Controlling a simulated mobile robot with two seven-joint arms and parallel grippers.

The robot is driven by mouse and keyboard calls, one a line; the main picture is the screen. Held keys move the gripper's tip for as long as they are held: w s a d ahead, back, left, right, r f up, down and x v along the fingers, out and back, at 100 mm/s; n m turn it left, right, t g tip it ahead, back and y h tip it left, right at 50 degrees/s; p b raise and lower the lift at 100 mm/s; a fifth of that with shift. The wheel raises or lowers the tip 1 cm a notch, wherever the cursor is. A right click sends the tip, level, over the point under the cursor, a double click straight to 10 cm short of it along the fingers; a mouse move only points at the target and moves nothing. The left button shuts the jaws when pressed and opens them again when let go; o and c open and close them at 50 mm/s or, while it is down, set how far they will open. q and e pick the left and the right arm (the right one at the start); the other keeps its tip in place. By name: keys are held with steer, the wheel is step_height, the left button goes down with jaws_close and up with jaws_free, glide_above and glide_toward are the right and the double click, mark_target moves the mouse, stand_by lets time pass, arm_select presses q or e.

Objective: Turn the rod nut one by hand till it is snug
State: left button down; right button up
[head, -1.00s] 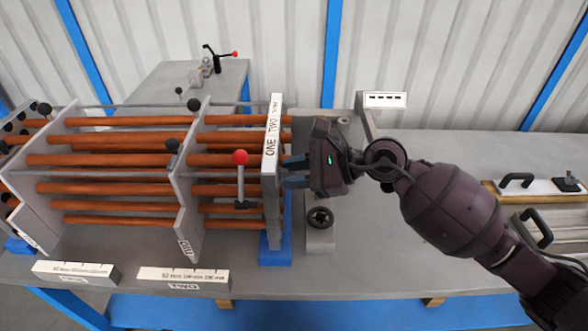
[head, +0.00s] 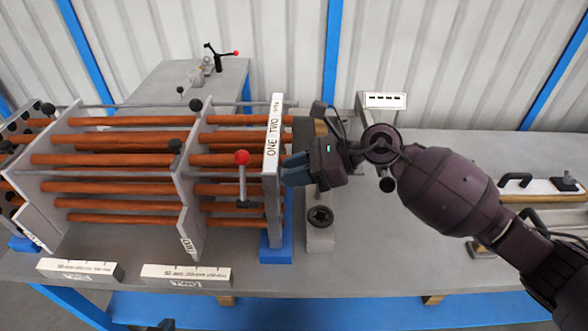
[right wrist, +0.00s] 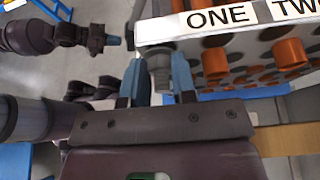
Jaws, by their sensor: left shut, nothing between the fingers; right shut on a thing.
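My right gripper (head: 295,170) reaches in from the right, at the outer face of the flanged end plate (head: 271,185) with the ONE and TWO labels. In the right wrist view its two blue fingers (right wrist: 162,80) are shut on a grey stepped rod nut (right wrist: 158,68) below the plate's labelled edge, near ONE. The fingers hide part of the nut, and its seating against the plate cannot be made out. My left gripper (right wrist: 113,40) shows in the right wrist view at upper left, shut, empty and apart from the plate.
Copper tubes (head: 120,160) run through upright plates at left. A red-knobbed lever (head: 242,158) stands beside the end plate. Two label blocks (head: 186,276) lie along the bench front. A grey block with a black knob (head: 320,216) sits just right of the plate.

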steer(key=o, duration=0.8)
steer(key=shift+d, duration=0.15)
steer(key=shift+o, duration=0.6)
arm_select(q)
steer(key=shift+s+f, duration=0.15)
steer(key=shift+s, duration=0.1)
steer(key=shift+f+b, duration=0.55)
steer(key=shift+f, duration=0.05)
arm_select(e)
steer(key=v, duration=1)
steer(key=shift+d, duration=0.35)
arm_select(q)
steer(key=shift+s+f, duration=0.1)
steer(key=shift+s, duration=0.05)
arm_select(e)
steer(key=shift+r, duration=0.1)
